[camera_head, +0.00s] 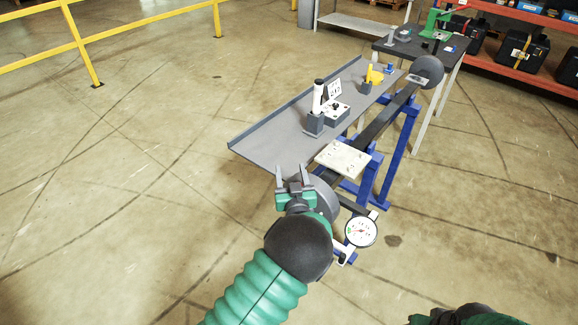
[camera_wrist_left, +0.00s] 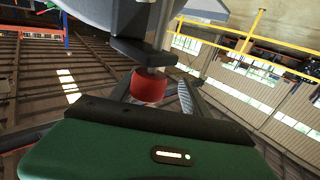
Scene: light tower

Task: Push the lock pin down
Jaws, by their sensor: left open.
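My left gripper (camera_head: 291,177) is open, its fingers pointing away from me at the near end of the light tower's dark mast, beside a grey disc (camera_head: 325,199). In the left wrist view a red cylindrical knob (camera_wrist_left: 149,87), which looks like the lock pin, hangs on a metal rod under a dark bracket (camera_wrist_left: 143,52). The knob is just beyond the green gripper body, and the fingers (camera_wrist_left: 160,95) appear to be on either side of it. I cannot tell whether they touch it. In the head view the pin is hidden. My right gripper shows only partly at the bottom right edge (camera_head: 462,314).
A round white gauge (camera_head: 361,232) and a pale plate (camera_head: 342,159) are close right of my left gripper. Blue stands (camera_head: 385,170) support the mast. A grey table (camera_head: 270,145) with small parts lies beyond. Yellow railing (camera_head: 80,45) stands far left; floor is clear.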

